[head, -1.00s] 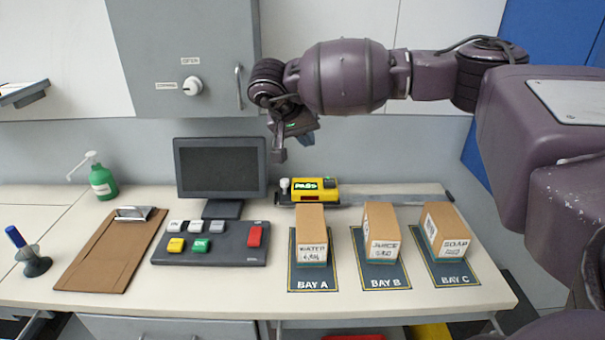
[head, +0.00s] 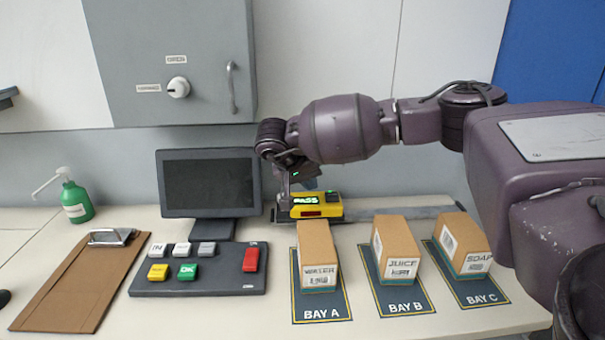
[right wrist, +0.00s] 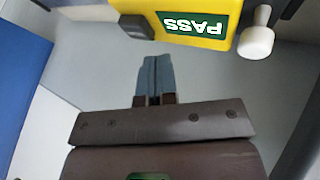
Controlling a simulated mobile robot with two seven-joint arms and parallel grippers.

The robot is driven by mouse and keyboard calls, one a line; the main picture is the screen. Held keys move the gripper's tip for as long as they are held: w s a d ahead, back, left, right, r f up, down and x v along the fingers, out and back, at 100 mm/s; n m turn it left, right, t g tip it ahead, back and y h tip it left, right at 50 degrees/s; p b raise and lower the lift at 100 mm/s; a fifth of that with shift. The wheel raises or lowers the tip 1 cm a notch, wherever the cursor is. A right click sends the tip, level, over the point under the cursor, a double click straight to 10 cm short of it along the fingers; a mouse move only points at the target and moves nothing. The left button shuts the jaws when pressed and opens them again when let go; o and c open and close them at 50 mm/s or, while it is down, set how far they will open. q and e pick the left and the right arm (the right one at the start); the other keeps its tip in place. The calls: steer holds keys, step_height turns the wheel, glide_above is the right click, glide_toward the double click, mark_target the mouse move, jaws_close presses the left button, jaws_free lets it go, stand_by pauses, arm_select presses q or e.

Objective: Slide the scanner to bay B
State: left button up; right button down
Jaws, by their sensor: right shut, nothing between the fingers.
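The scanner (head: 322,212) is a yellow box with a lit screen. It sits on a grey rail (head: 395,213) at the back of the desk, behind and in line with bay A (head: 322,308). In the right wrist view the scanner (right wrist: 190,22) reads PASS and has a white knob (right wrist: 255,40). Bay B (head: 405,300) is the middle mat.
Boxes stand on the bays: one on bay A (head: 318,245), JUICE (head: 398,240) on bay B, SOAP (head: 462,235) on bay C. Left are a monitor (head: 208,185), a button panel (head: 200,270), a clipboard (head: 80,280) and a green bottle (head: 76,203). The rail right of the scanner is clear.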

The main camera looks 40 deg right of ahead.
mark_target(320, 199)
steer(key=shift+x, duration=1.85)
steer(key=shift+s+d, duration=0.3)
steer(key=shift+d, duration=0.2)
steer(key=s+d+p, duration=0.1)
steer(key=s+d, duration=0.1)
steer(key=d, duration=0.2)
steer(key=s+d+p, duration=0.2)
steer(key=s+d, duration=0.1)
steer(key=s+d+p, duration=0.1)
steer(key=s+d, duration=0.1)
steer(key=d, duration=0.2)
steer(key=shift+s+d, duration=0.15)
steer(key=shift+d, duration=0.2)
steer(key=shift+s+d+p, duration=0.25)
steer(key=shift+d+p, duration=0.05)
steer(key=shift+d, duration=0.2)
